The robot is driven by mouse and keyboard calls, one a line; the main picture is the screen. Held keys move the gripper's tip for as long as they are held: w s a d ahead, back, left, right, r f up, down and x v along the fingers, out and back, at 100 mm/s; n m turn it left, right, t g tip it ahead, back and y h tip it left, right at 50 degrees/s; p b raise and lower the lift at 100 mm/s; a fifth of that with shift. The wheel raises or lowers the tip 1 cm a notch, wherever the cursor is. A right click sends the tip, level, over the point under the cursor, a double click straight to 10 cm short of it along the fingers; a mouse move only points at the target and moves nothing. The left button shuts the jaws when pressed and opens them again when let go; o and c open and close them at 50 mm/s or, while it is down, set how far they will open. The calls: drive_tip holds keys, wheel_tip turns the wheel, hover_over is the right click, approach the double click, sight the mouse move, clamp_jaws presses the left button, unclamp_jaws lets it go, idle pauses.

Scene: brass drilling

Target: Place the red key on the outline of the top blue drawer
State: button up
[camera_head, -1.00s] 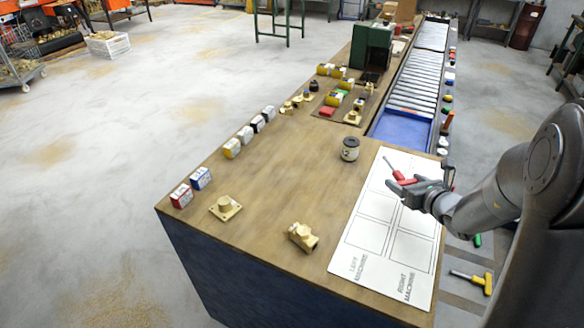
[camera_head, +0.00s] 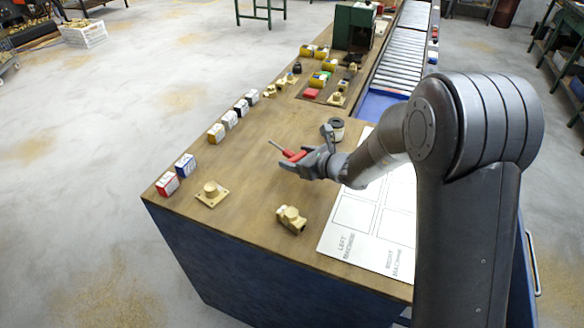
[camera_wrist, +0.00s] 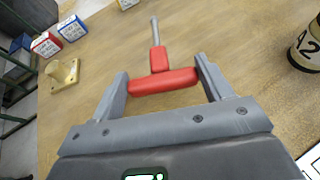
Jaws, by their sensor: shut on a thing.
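My gripper (camera_head: 307,163) is shut on the red key (camera_head: 292,155), a T-handled tool with a red grip and a grey shaft. In the wrist view the red key (camera_wrist: 160,80) has its crossbar between the two fingers (camera_wrist: 163,84) and its shaft points away from me. The key is held above the wooden table top, left of the white board (camera_head: 345,228) with printed outlines labelled left machine and right machine. My arm hides part of the board. I cannot make out a top blue drawer or its outline in these views.
A round tin (camera_head: 337,128) stands close behind my gripper; it also shows in the wrist view (camera_wrist: 306,48). Two brass parts (camera_head: 211,193) (camera_head: 291,218) and several small boxes (camera_head: 186,165) stand on the table (camera_head: 245,235). A roller conveyor (camera_head: 402,55) runs behind.

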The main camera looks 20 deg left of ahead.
sight(293, 174)
drive_tip(key=shift+a+f, duration=0.45)
drive_tip(key=shift+a, duration=0.3)
drive_tip(key=shift+f, duration=2)
drive_tip(key=shift+f, duration=0.2)
drive_tip(key=o, duration=1)
drive_tip(key=shift+o, duration=0.2)
drive_tip(key=shift+r, duration=0.1)
drive_tip(key=shift+r, duration=0.2)
drive_tip(key=v, duration=1.2)
drive_tip(key=shift+s+f, duration=0.15)
